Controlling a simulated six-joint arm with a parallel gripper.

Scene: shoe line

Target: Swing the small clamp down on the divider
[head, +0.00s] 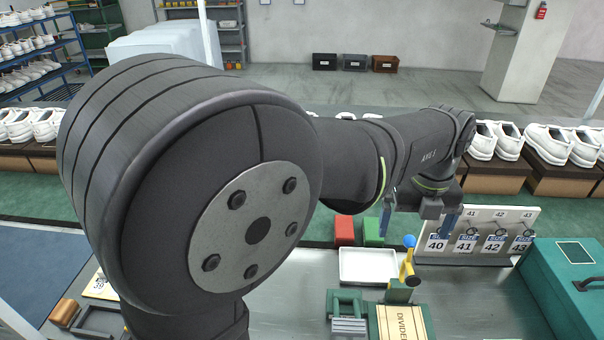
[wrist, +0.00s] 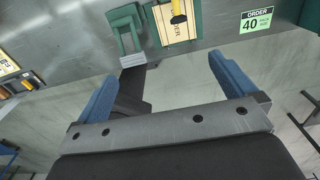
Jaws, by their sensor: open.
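The small clamp (head: 407,268) has a yellow arm with a blue knob at its top. In the head view the arm stands upright on a green base, at the back edge of the divider (head: 412,322). The divider is a cream, green-edged piece lettered DIVIDER, cut off by the bottom edge. In the wrist view part of the yellow clamp (wrist: 178,12) shows at the top, over the cream divider (wrist: 163,22). My gripper (head: 418,226) is open, with two blue fingers apart and nothing between them. It also shows empty in the wrist view (wrist: 162,70).
A green fixture (head: 345,300) with a grey ribbed block stands left of the divider. A white tray (head: 368,266) lies behind it. Red (head: 344,230) and green blocks stand farther back. A size-tag board (head: 475,240) and a teal case (head: 565,280) are to the right.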

